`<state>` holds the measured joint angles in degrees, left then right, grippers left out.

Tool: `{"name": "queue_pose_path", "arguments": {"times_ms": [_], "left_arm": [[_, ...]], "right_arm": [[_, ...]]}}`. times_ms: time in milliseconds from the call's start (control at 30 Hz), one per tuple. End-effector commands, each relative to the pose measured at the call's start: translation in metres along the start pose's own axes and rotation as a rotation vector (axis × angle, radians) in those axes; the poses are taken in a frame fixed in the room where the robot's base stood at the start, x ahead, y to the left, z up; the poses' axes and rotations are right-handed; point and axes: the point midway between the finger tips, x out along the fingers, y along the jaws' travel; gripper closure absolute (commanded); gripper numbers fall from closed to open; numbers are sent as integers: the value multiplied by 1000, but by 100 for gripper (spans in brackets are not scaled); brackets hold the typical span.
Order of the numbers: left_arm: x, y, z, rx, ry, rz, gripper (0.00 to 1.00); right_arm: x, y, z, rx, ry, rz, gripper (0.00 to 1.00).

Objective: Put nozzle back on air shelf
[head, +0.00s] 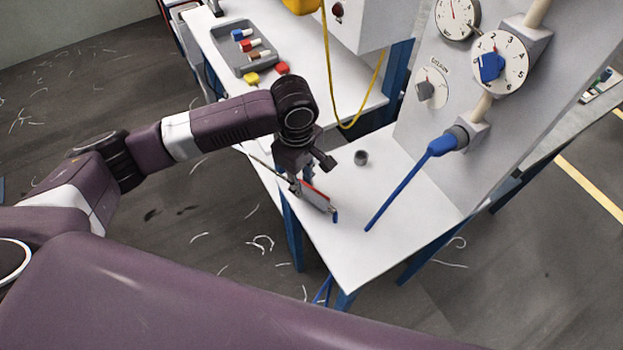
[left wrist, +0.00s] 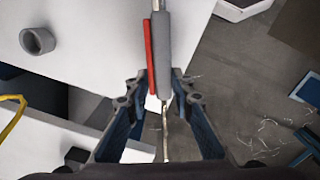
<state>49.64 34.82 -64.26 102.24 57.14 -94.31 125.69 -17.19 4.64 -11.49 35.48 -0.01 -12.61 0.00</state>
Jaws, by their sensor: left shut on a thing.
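The nozzle (head: 317,199) is a slim grey tool with a red strip. It also shows in the left wrist view (left wrist: 162,58), lying lengthwise between the fingers with a thin rod trailing back toward the palm. My left gripper (head: 311,184) is shut on it, over the left edge of the white shelf (head: 385,207). The gripper's fingers also show in the left wrist view (left wrist: 160,85). I cannot tell whether the nozzle touches the shelf. A grey open cup (head: 361,157) stands on the shelf, right of the gripper. My right gripper is not in view.
A grey panel with dials (head: 500,58) stands behind the shelf. A blue lever (head: 405,190) juts from it over the shelf. A grey tray (head: 247,48) with coloured pieces sits on the rear bench, near a yellow hose (head: 330,75). The shelf's front is bare.

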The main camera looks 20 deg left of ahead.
Motion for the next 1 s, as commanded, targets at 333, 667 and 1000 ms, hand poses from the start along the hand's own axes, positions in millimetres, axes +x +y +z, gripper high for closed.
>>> {"name": "queue_pose_path", "arguments": {"times_ms": [333, 667, 1000], "left_arm": [[15, 23, 10, 0, 1, 1, 100], [17, 23, 10, 1, 1, 1, 74], [17, 22, 10, 1, 0, 1, 61]], "right_arm": [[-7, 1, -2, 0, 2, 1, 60], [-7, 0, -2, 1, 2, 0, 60], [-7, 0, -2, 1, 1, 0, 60]]}}
